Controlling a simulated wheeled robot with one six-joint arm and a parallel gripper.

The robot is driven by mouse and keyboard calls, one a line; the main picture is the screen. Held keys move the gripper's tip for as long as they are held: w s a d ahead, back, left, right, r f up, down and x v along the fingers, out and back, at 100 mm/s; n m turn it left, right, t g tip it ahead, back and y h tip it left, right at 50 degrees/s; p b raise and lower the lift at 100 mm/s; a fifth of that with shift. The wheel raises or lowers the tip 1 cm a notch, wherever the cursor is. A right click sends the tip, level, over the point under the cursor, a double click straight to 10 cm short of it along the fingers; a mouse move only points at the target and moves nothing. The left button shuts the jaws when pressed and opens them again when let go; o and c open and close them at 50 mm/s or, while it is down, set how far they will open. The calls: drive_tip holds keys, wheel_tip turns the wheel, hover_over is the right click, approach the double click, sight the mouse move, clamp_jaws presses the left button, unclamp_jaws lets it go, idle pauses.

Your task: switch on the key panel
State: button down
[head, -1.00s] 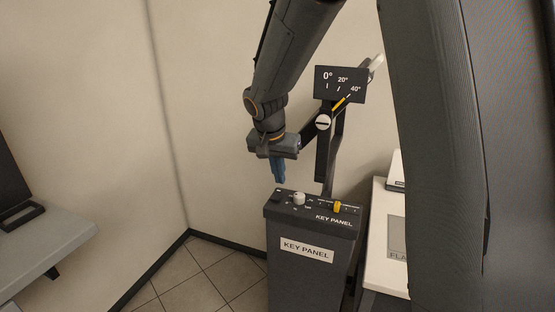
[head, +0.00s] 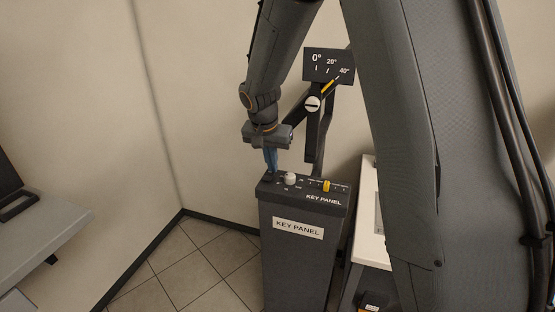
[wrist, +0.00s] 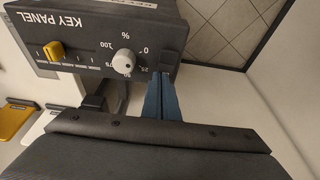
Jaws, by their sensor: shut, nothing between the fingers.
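The key panel (head: 305,192) is a dark box on a dark pedestal with a white "KEY PANEL" label. Its top carries a white round knob (head: 290,178) and a yellow slider (head: 326,186). The panel (wrist: 90,20) shows upside down in the wrist view, with the knob (wrist: 123,60), the slider (wrist: 53,50) and a small dark switch-like part (wrist: 168,55) near its end. My gripper (head: 270,170) is shut and empty, its blue fingers pointing down at the panel's left end, beside the knob. The fingertips (wrist: 158,82) are close to the dark part; I cannot tell whether they touch.
A dark sign with 0°, 20° and 40° marks (head: 328,66) and its arm stand right behind the panel. A white-topped unit (head: 369,220) stands close on the right. A grey table (head: 40,240) is at the left. The tiled floor between is clear.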

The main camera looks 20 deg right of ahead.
sight(271, 176)
drive_tip(key=shift+d, duration=0.15)
drive_tip(key=shift+a, duration=0.2)
drive_tip(key=shift+s+a+r, duration=0.1)
drive_tip(key=shift+s+a, duration=0.3)
drive_tip(key=shift+s, duration=0.25)
wheel_tip(271, 176, up, 14)
idle(0.6)
